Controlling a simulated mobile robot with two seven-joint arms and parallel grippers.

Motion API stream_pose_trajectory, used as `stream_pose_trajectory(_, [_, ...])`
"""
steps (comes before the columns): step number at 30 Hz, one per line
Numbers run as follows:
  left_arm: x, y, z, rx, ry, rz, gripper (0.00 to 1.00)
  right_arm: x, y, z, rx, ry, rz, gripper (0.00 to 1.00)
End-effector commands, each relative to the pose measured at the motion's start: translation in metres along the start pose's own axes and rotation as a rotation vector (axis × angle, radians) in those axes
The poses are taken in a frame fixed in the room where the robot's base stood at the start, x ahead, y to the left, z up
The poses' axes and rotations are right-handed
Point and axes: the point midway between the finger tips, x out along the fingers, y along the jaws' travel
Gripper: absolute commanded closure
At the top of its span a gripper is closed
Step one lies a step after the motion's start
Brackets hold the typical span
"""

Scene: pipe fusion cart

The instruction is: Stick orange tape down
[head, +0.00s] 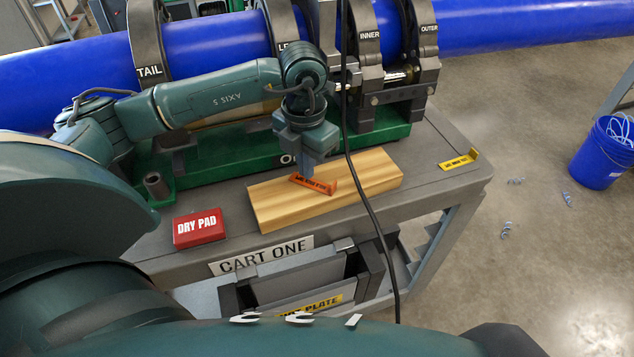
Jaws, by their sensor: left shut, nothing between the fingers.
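A short strip of orange tape (317,185) with dark lettering lies on the wooden block (370,177) on the cart top. Its right end appears bent up off the wood. My left gripper (297,174) points down over the left end of the tape, shut and holding nothing. Its tips look at or just above the tape; whether they touch I cannot tell. My right gripper is not in view.
A red dry pad (198,228) lies left of the block on the cart (430,190). A yellow strip (458,160) with a raised end lies at the cart's right. A black cable (356,172) hangs across the block. Clamps around the blue pipe (215,42) stand behind.

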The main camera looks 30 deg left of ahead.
Motion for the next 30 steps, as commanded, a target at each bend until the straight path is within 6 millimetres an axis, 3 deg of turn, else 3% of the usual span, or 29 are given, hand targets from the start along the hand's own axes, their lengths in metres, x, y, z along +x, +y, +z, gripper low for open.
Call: stream_pose_trajectory(30, [0.018,0.000,0.000,0.000,0.000,0.000,1.00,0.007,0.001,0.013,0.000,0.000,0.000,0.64])
